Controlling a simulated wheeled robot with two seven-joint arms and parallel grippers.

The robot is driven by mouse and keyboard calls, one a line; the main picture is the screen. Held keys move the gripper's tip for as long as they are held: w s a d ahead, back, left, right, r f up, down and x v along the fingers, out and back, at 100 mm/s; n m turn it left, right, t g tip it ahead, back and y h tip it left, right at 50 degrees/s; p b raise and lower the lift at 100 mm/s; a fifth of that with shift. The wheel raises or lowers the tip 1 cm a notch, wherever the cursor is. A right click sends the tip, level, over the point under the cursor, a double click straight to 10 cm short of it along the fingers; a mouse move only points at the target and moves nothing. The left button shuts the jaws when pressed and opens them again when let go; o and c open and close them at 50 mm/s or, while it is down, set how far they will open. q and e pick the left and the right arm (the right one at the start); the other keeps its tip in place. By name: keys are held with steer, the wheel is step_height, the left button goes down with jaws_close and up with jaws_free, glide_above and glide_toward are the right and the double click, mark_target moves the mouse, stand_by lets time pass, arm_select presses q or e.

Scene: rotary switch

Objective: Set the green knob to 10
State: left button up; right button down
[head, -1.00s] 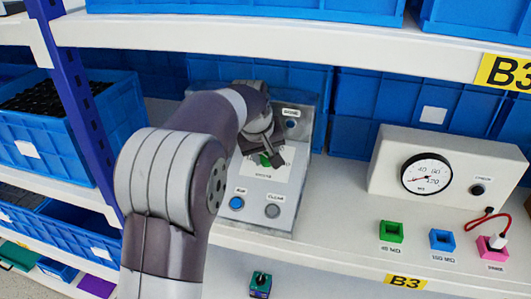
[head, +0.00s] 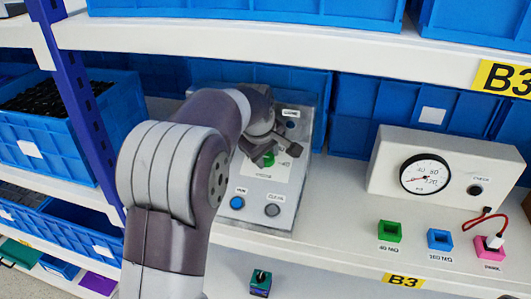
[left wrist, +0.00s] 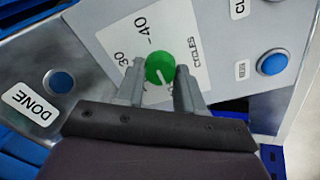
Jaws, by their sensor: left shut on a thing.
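The green knob (head: 268,160) sits on a white dial plate (head: 262,183) on the sloping face of a grey metal box (head: 300,172). My left gripper (head: 272,150) is shut on the knob, and its fingers partly cover it in the head view. In the left wrist view the knob (left wrist: 160,68) lies between the two fingertips, its white mark pointing down towards the palm. The numbers 30 and 40 and the word CYCLES show there; the number near the mark is hidden or too small to read. My right gripper is not in view.
Below the dial are a blue button (head: 237,202) and a grey CLEAR button (head: 273,210). A DONE lamp (left wrist: 61,82) looks unlit. To the right are a gauge box (head: 445,170) and green, blue and pink blocks. A shelf board (head: 290,41) runs above.

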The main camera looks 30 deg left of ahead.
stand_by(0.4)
arm_select(q)
steer(key=o, duration=1)
steer(key=shift+o, duration=0.2)
steer(key=shift+r, duration=0.1)
steer(key=v, duration=0.2)
steer(key=b+v, duration=0.1)
steer(key=v, duration=0.2)
steer(key=shift+s+d+f, duration=0.15)
steer(key=shift+s+f, duration=0.05)
steer(key=shift+s, duration=0.2)
steer(key=s+d+b, duration=0.2)
steer(key=s+b, duration=0.1)
steer(key=s, duration=0.8)
steer(key=shift+d, duration=0.4)
